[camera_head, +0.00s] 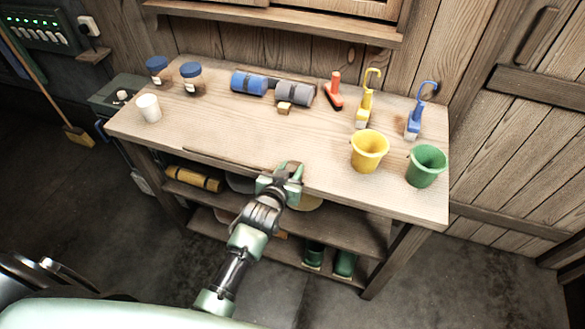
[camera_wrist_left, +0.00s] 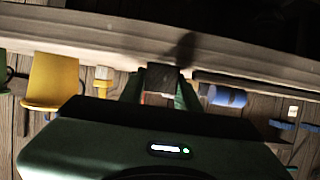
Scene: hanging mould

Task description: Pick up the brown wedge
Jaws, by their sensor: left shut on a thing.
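My left gripper (camera_head: 284,176) is at the front edge of the wooden workbench, near its middle. In the left wrist view its green fingers are shut on a dark brown block (camera_wrist_left: 162,77), which I take to be the brown wedge. The block sits between the fingertips, and its full shape is hard to make out in the shadow. In the head view the gripper mostly hides it. My right gripper is not in view.
The workbench (camera_head: 240,133) holds a white cup (camera_head: 148,108), two blue-lidded jars, blue and grey rolls (camera_head: 294,93), a small tan block (camera_head: 285,107), brushes, and yellow (camera_head: 369,152) and green (camera_head: 426,167) buckets. A thin dark stick lies along the front edge. The middle is clear.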

